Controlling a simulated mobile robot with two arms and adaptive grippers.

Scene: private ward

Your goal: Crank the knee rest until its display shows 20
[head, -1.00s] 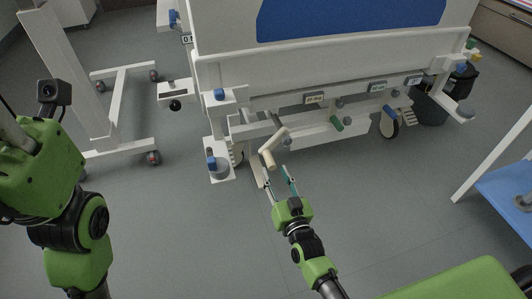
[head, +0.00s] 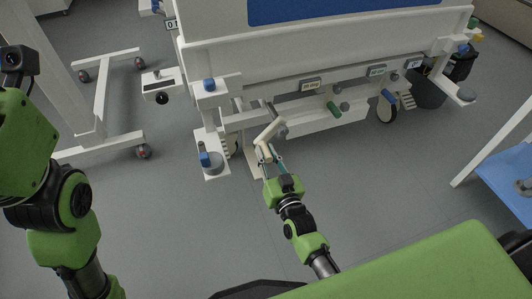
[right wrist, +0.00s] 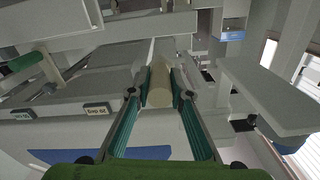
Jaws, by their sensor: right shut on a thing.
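A cream crank (head: 270,131) sticks out below the bed's end board, with its handle pointing toward me. My right gripper (head: 268,159) is at this handle. In the right wrist view, the fingers of my right gripper (right wrist: 160,91) are shut on the cream handle (right wrist: 160,78), one on each side. A small display (head: 311,84) sits on the bed rail just right of the cream crank; its figures are too small to read. Two similar displays are farther right, the middle one (head: 377,71) and the right one (head: 413,64). My left gripper is out of view.
A green-handled crank (head: 334,109) and a blue-handled crank (head: 389,96) are to the right. A bed caster with a blue pedal (head: 206,159) stands left of my right gripper. A blue-topped table (head: 505,185) is at right. The floor between is clear.

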